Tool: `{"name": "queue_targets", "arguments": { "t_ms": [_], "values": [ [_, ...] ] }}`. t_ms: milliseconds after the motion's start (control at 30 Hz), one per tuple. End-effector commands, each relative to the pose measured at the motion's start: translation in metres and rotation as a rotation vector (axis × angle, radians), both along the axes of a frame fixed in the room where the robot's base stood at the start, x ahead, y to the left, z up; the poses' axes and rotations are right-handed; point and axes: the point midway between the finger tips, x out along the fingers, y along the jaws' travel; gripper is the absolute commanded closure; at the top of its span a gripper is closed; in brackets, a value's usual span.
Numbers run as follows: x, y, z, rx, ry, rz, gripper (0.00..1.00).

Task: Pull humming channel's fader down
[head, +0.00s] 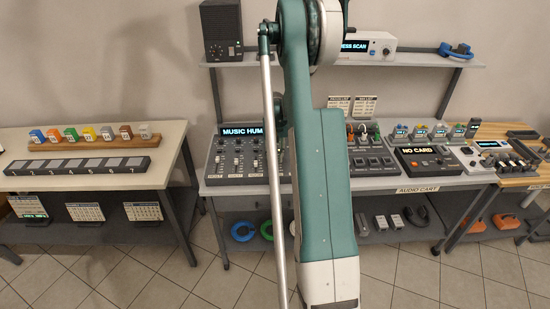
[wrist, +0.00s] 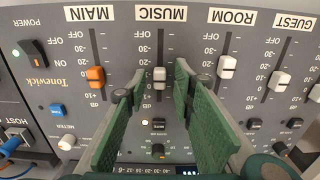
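The mixer (head: 213,157) stands on the cart, and its display (head: 242,131) reads "MUSIC HUM", with the rest hidden by my arm. In the wrist view the panel appears upside down. The white MUSIC fader (wrist: 159,78) sits in its slot near the 0 mark, with OFF at the label end. My gripper (wrist: 158,70) is open, its green fingers on either side of the MUSIC fader with gaps showing. Whether the fingertips touch the panel I cannot tell. In the head view my gripper is hidden behind my arm.
The orange MAIN fader (wrist: 95,77) is just left of my left finger. The white ROOM fader (wrist: 227,66) is right of my right finger, and the GUEST fader (wrist: 279,81) is farther right. A "NO CARD" device (head: 428,160) stands right on the cart.

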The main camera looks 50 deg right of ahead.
Motion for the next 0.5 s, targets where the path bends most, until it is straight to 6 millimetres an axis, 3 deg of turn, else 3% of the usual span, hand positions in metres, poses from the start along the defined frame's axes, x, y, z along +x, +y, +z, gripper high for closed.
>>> {"name": "queue_targets", "arguments": {
  "t_ms": [267,433,500],
  "values": [
    [0.0001,-0.0001,-0.0005,0.0,0.0,0.0,0.76],
    [0.0001,0.0,-0.0004,0.0,0.0,0.0,0.98],
    [0.0001,0.0,-0.0004,0.0,0.0,0.0,1.0]
  ]
}}
